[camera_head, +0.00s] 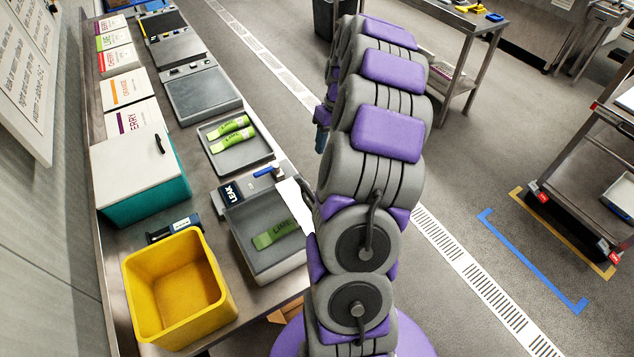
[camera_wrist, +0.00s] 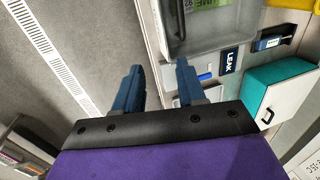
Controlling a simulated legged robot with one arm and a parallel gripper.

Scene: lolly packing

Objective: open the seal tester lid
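The seal tester (camera_head: 280,262) is a grey box at the bench's near right edge, beside a dark LEAK sign (camera_head: 231,193) and a blue lever (camera_head: 265,171). A green lime packet (camera_head: 272,236) shows dimly inside, seemingly through a see-through lid that looks shut. In the wrist view the tester (camera_wrist: 215,40) is at the top, cut off by the frame, with a dark handle (camera_wrist: 172,22) on its left side. My gripper (camera_wrist: 158,68) is open and empty, its dark blue fingers apart, below the tester in that view and not touching it. In the head view my arm hides most of it.
A teal box with a white lid (camera_head: 128,160) and a yellow bin (camera_head: 137,280) stand left of the tester. A grey tray (camera_head: 250,160) with lime packets and scales (camera_head: 200,95) lie beyond. Open floor (camera_head: 455,165) is right of my arm.

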